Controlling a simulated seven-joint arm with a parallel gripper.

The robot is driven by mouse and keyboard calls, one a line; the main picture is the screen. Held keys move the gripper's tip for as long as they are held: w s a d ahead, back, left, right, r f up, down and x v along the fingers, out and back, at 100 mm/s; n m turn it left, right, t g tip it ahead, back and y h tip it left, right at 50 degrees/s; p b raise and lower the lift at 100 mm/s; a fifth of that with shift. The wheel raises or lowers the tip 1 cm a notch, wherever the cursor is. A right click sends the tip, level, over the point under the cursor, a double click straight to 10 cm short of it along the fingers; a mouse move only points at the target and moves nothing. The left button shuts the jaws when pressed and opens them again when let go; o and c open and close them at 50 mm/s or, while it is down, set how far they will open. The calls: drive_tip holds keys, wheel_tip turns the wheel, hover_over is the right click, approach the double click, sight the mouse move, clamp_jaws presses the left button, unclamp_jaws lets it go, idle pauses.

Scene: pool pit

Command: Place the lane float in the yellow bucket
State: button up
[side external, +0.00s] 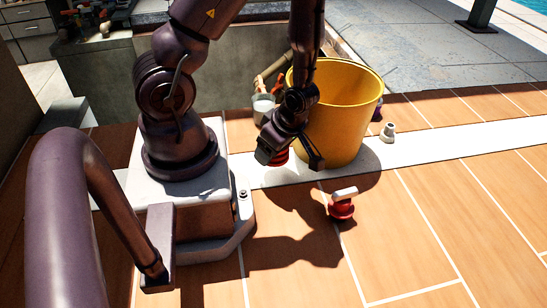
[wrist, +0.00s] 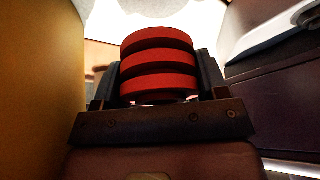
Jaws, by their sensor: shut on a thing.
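The lane float (wrist: 158,66) is a red disc-shaped piece with ridges. In the wrist view it sits between the two dark fingers of my gripper (wrist: 161,82), which is shut on it. In the side view my gripper (side external: 288,152) is low in front of the left side of the yellow bucket, and a little of the red float (side external: 278,157) shows below it. The yellow bucket (side external: 345,115) stands upright and open-topped, its rim above the float. Its wall also fills the left of the wrist view (wrist: 38,90). The bucket's lower left side is partly hidden by my arm.
A red and white fitting (side external: 342,205) stands on the tiles in front of the bucket. A small pale fitting (side external: 388,132) is to the bucket's right. A whitish cup-like thing (side external: 263,107) is behind left. The tiled floor at front right is clear.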

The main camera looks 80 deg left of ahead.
wheel_tip(320, 180, up, 23)
drive_tip(key=w+d+f+m+t, duration=0.2)
drive_tip(key=w+m+t, duration=0.3)
drive_tip(key=w+m, duration=0.85)
drive_tip(key=w+d+f+m+t+h, duration=0.1)
drive_tip(key=w+d+f+m+h, duration=0.1)
drive_tip(key=d+f+m, duration=0.35)
drive_tip(key=w+d+f+m+t+h, duration=0.1)
drive_tip(key=w+d+f+m, duration=0.1)
drive_tip(key=d+m, duration=0.65)
drive_tip(key=a+n, duration=0.1)
drive_tip(key=a, duration=0.5)
drive_tip(key=shift+a, duration=0.35)
drive_tip(key=shift+w+n, duration=0.1)
drive_tip(key=shift+n, duration=0.15)
